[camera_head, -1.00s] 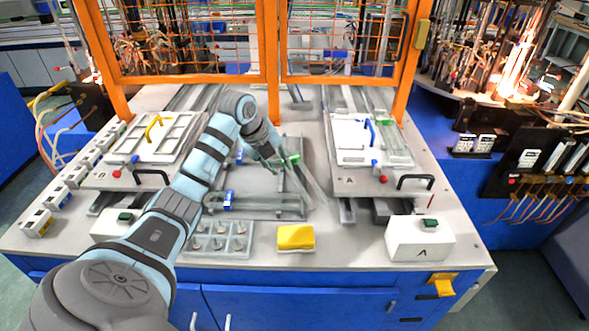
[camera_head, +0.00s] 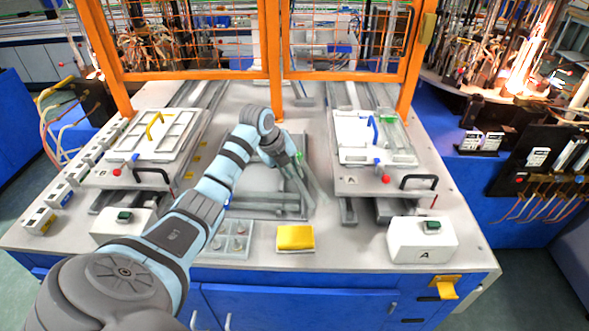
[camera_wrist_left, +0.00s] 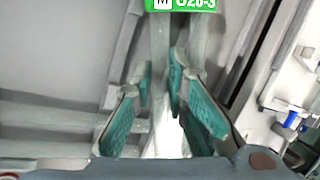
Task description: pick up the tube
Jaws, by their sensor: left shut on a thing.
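The tube is a pale, clear glass tube with a green label (camera_wrist_left: 180,4) reading "020-3" in the left wrist view. The label also shows in the head view (camera_head: 299,156). My left gripper (camera_head: 297,160) is over the middle of the bench and shut on the tube. In the left wrist view its teal finger pads (camera_wrist_left: 163,108) stand on both sides of the tube, which runs between them. The tube's lower part is faint against the grey surface in the head view. I cannot tell whether it is clear of the rack (camera_head: 262,214) beneath. My right gripper is not in view.
White fixtures stand left (camera_head: 158,133) and right (camera_head: 362,140). A white box marked A (camera_head: 421,240) is front right. An orange frame (camera_head: 277,75) stands behind.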

